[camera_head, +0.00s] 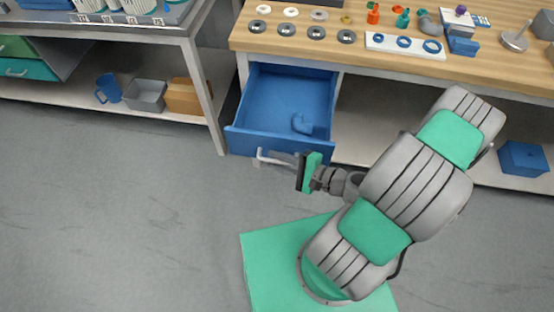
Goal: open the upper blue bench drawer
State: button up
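The upper blue bench drawer (285,90) is pulled out from under the wooden workbench (400,65), and its inside shows from above. A pale bar handle (272,160) runs along its blue front (262,143). A small blue elbow-shaped piece (302,124) lies inside, near the front right. My gripper (308,172), with green and dark parts, is at the right end of the handle, just in front of the drawer front. Its fingers are seen edge-on, so I cannot tell whether they are open or shut, or touching the handle.
Washers, rings and small fittings lie on the benchtop. A shelf below the bench holds a blue box (523,158). On the left, another bench's lower shelf holds a blue mug (108,88), a grey bin (146,95) and a tan box (184,97). The grey floor (110,210) at left is clear.

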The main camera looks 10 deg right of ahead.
jog(key=v, duration=0.7)
jog(key=shift+s+d+r, duration=0.1)
jog(key=shift+s+d, duration=0.15)
jog(key=shift+d, duration=0.05)
